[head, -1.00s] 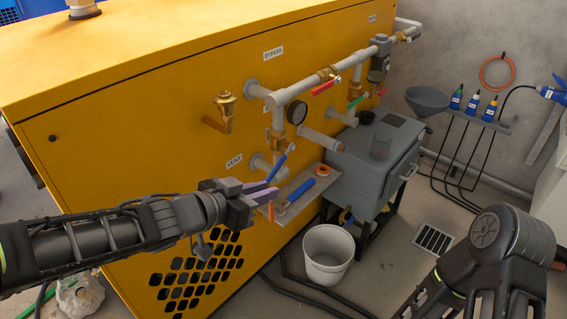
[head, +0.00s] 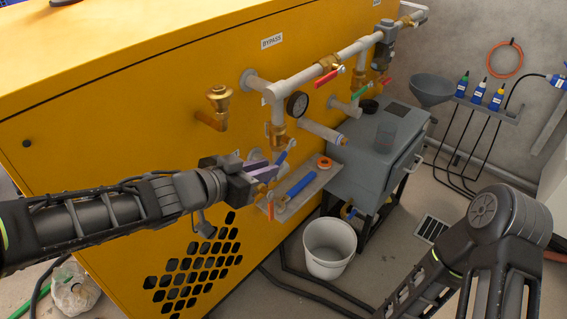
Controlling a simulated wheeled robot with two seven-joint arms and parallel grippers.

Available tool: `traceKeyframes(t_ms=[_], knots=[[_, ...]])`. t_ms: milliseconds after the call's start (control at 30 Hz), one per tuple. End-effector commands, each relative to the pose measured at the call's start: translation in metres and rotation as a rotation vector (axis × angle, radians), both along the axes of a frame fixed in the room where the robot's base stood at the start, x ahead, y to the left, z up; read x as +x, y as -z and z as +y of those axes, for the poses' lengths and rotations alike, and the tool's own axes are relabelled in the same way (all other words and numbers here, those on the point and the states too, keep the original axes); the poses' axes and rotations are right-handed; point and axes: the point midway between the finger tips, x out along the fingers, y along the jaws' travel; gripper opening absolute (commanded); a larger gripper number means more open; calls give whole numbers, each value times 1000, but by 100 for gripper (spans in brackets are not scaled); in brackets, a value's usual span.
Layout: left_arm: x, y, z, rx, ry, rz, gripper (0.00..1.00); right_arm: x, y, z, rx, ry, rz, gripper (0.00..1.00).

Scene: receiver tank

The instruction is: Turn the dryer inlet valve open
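A red lever (head: 328,78) is on the bypass pipe and a green lever (head: 361,93) is farther right. A small shelf (head: 327,176) below holds a blue tool (head: 301,187) and an orange roll (head: 324,163). A grey tank (head: 365,165) and white bucket (head: 329,247) stand right.

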Motion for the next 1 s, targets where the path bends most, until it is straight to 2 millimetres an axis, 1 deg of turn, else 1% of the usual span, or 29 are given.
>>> traceKeyframes(t_ms=[33, 200, 400, 567, 800, 867, 1000], knots=[[4, 7, -4, 1, 2, 1, 16, 1, 8, -1, -2, 3, -2, 36], [23, 19, -17, 1, 2, 1, 16, 6, 27, -6, -8, 14, -10, 36], [45, 28, -33, -1, 1, 1, 16, 10, 43, -10, -16, 24, -16, 36], [52, 28, -39, 0, 1, 0, 16, 12, 46, -11, -17, 28, -19, 36], [52, 27, -39, -1, 0, 1, 16, 12, 45, -11, -17, 28, -20, 36], [52, 27, -39, -1, 0, 1, 12, 12, 45, -11, -17, 27, -20, 36], [52, 27, -38, -1, 0, 1, 1, 12, 45, -11, -17, 27, -20, 36]])
